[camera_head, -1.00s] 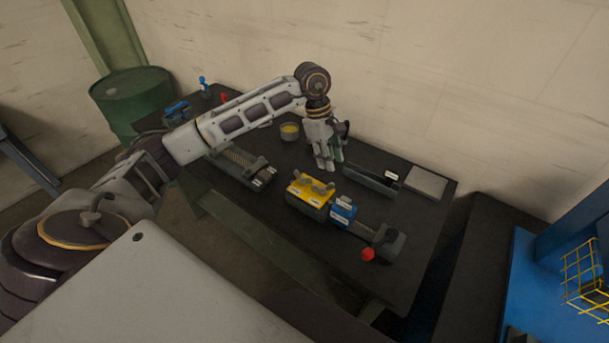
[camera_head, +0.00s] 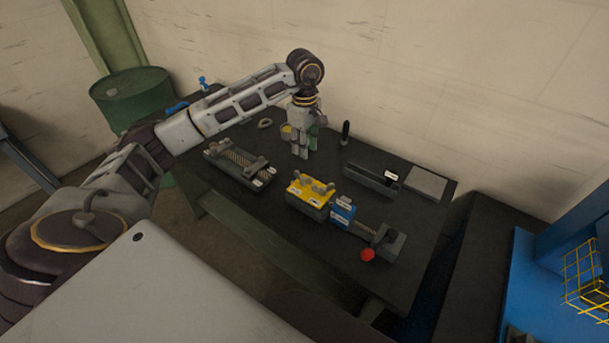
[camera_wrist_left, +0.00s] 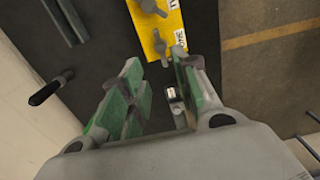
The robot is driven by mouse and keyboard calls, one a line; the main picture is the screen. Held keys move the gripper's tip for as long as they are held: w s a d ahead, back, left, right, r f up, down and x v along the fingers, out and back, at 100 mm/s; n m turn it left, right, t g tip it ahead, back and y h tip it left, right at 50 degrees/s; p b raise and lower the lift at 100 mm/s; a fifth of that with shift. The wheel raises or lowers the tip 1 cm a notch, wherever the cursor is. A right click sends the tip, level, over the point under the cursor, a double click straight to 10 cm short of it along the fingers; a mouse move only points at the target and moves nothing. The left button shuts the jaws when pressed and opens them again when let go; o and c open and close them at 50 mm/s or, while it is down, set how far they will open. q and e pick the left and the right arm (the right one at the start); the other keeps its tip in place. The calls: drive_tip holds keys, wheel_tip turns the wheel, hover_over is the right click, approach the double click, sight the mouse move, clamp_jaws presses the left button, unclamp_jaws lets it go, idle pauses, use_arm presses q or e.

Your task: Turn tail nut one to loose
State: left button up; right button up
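A yellow block (camera_head: 311,197) with grey wing nuts (camera_head: 327,188) and white labels sits on the dark table. I cannot read which nut is tail nut one. In the left wrist view the yellow block (camera_wrist_left: 166,25) is beyond the fingertips, with one wing nut (camera_wrist_left: 160,46) close to the gap between them. My left gripper (camera_head: 301,153) hangs fingers down over the table, behind and left of the yellow block in the head view. Its green-padded fingers (camera_wrist_left: 155,75) are apart with nothing held between them. My right gripper is not in view.
A blue block (camera_head: 343,213) and red knob (camera_head: 367,255) are right of the yellow block. A tray with a chain (camera_head: 240,163) lies left, a long dark tray (camera_head: 371,180) behind. A black handle (camera_head: 346,129) stands at the back; a flat grey plate (camera_head: 427,182) lies right.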

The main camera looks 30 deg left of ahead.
sight(305, 175)
use_arm(q)
drive_tip(key=shift+f+p, duration=1.45)
drive_tip(key=shift+f, duration=5.05)
clamp_jaws()
